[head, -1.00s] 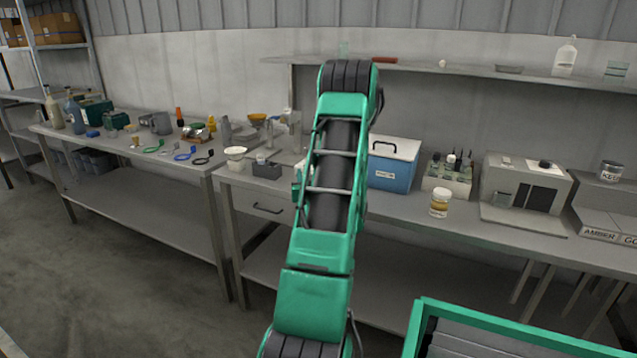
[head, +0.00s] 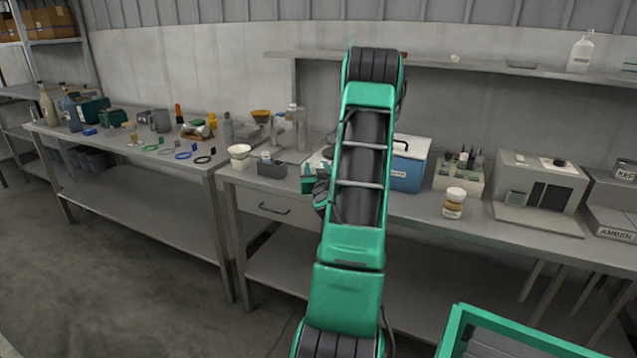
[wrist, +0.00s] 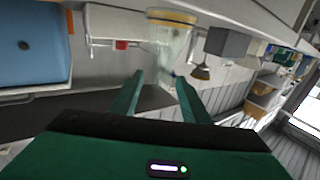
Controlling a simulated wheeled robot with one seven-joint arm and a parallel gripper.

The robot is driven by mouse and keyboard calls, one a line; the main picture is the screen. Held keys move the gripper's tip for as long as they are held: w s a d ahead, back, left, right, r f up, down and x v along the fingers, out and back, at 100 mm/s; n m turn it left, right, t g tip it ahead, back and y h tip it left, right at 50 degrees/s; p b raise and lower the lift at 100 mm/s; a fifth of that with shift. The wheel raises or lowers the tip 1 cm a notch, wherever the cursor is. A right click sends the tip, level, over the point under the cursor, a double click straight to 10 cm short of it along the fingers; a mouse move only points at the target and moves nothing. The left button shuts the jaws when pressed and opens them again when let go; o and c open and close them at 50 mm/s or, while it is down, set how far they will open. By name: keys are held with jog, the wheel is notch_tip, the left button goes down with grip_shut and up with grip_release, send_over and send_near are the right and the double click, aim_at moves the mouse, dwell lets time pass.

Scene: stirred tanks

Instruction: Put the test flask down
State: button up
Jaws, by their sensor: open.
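A clear, tapered glass vessel with a yellow band at its wide end, likely the test flask (wrist: 171,38), shows in the wrist view just beyond my fingertips. My gripper (wrist: 159,78) is open, its two green fingers apart with nothing visibly clamped between them. The narrow end of the vessel is close to the right fingertip; whether they touch I cannot tell. In the head view my gripper (head: 314,181) is low over the front of the bench, partly behind my arm. I cannot make out the vessel clearly there.
On the bench (head: 500,222), a grey block (head: 272,167) and white cup (head: 239,154) stand left of my gripper. A blue box (head: 407,168) stands right, behind my arm. A shelf (head: 480,67) runs above.

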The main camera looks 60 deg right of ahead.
jog(key=shift+w, duration=0.15)
jog(key=shift+w, duration=0.1)
grip_shut()
jog(key=shift+w+a+r, duration=0.1)
jog(key=shift+r, duration=0.05)
